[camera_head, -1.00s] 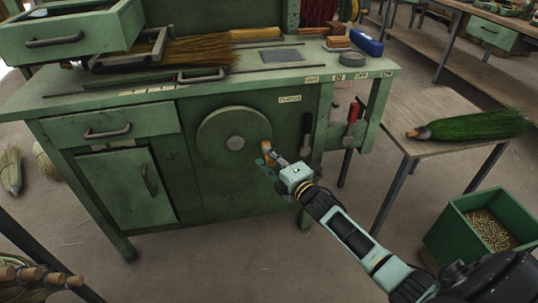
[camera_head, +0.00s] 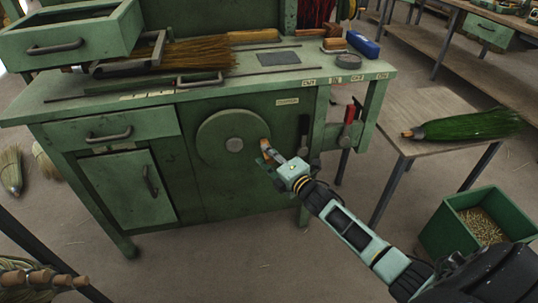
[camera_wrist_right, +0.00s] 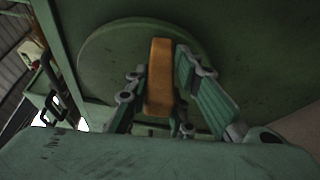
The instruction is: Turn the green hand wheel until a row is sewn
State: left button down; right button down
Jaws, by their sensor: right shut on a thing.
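The green hand wheel (camera_head: 220,130) is a round disc with a pale hub on the front of the green workbench. Its orange-brown wooden handle (camera_head: 265,146) is at the wheel's right, slightly below hub height. My right gripper (camera_head: 269,155) is shut on this handle. In the right wrist view the handle (camera_wrist_right: 160,75) stands between the fingers, with the wheel (camera_wrist_right: 105,62) behind it. A broom head of brown bristles (camera_head: 190,57) lies on the bench top, partly under a metal clamp frame. I cannot make out the stitching on it. My left gripper is not in view.
Red and black levers (camera_head: 349,115) stick out at the bench's right end, close to my right arm. A side table (camera_head: 432,150) holds a green-bristled broom (camera_head: 470,125). A green bin (camera_head: 480,225) stands on the floor at the right.

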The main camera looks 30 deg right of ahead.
jog(key=shift+f, duration=0.15)
jog(key=c, duration=1.6)
grip_release()
jog(key=shift+c, duration=0.2)
jog(key=shift+o, duration=0.6)
jog(key=s+d, duration=0.1)
jog(key=s, duration=1.1)
jog(key=shift+r, duration=0.4)
jog(key=shift+d, duration=0.15)
